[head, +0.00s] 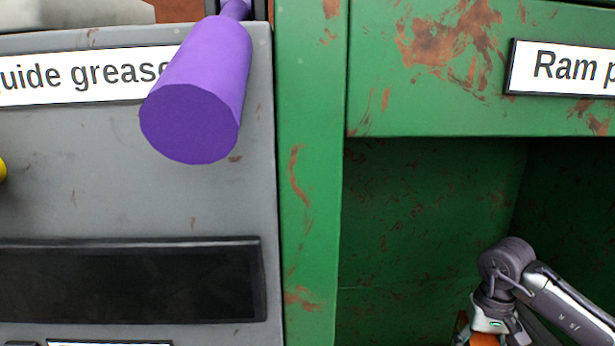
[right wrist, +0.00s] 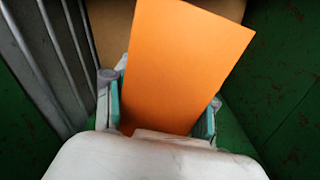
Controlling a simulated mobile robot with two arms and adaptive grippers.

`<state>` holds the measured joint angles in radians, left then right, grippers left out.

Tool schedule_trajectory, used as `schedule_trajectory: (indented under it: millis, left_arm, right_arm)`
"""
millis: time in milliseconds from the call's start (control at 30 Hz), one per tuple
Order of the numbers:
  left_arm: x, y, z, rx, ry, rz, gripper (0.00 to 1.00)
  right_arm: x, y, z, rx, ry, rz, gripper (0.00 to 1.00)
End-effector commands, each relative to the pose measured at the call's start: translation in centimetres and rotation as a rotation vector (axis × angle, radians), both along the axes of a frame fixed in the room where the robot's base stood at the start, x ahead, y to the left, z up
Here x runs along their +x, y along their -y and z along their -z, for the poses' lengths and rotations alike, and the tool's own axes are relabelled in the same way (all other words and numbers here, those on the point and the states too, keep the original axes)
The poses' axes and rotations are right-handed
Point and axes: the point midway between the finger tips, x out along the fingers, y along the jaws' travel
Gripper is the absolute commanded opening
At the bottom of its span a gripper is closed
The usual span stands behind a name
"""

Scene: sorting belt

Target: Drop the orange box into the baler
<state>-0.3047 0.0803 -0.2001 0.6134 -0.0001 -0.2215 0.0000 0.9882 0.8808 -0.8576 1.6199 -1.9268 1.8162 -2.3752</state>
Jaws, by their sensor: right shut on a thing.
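The orange box (right wrist: 185,65) fills the middle of the right wrist view, between the two fingers of my right gripper (right wrist: 160,112). My right gripper is shut on it. In the head view, my right gripper (head: 490,325) is at the bottom right, in front of the baler's dark opening, with a bit of the orange box (head: 484,339) showing below it; the rest is cut off by the frame. The baler (head: 312,190) is green, with rust patches and an open chamber. My left gripper is in neither view.
A grey panel (head: 120,195) with a black slot stands left of the baler. A purple cylinder (head: 190,120) sticks out from it. In the right wrist view, a brown surface (right wrist: 108,30) lies beyond the box, with grey ribs (right wrist: 50,60) at left and green walls around.

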Motion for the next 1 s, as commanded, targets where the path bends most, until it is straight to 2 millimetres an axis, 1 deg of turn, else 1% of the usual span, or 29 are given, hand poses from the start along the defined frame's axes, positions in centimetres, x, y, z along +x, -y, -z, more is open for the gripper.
schedule_trajectory:
  millis: [33,133,200,300,333,500,833,933,1000]
  left_arm:
    - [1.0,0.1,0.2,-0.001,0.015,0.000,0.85]
    - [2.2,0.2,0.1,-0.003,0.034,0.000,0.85]
    - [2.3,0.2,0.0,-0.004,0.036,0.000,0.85]
    - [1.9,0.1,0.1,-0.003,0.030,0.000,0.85]
    - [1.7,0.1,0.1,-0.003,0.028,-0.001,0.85]
    - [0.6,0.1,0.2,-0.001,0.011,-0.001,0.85]
    - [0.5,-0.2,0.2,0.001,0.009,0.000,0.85]
    - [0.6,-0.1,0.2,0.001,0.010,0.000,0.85]
    - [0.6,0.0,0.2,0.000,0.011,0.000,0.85]
  right_arm:
    - [0.0,0.0,0.4,0.001,0.000,0.000,0.37]
    - [0.0,0.0,0.6,0.001,0.001,0.000,0.37]
    - [0.0,0.0,0.5,0.000,0.001,0.000,0.37]
    - [0.0,0.0,0.5,0.000,0.001,0.000,0.37]
    - [0.0,0.0,0.5,0.000,0.001,0.000,0.58]
    - [0.0,0.0,0.5,0.000,0.001,0.000,0.85]
    - [0.0,0.0,0.4,0.000,0.001,-0.001,0.85]
    - [0.1,0.0,-0.3,-0.001,0.003,0.000,0.85]
    - [0.1,0.0,-1.4,-0.001,0.005,-0.001,0.85]
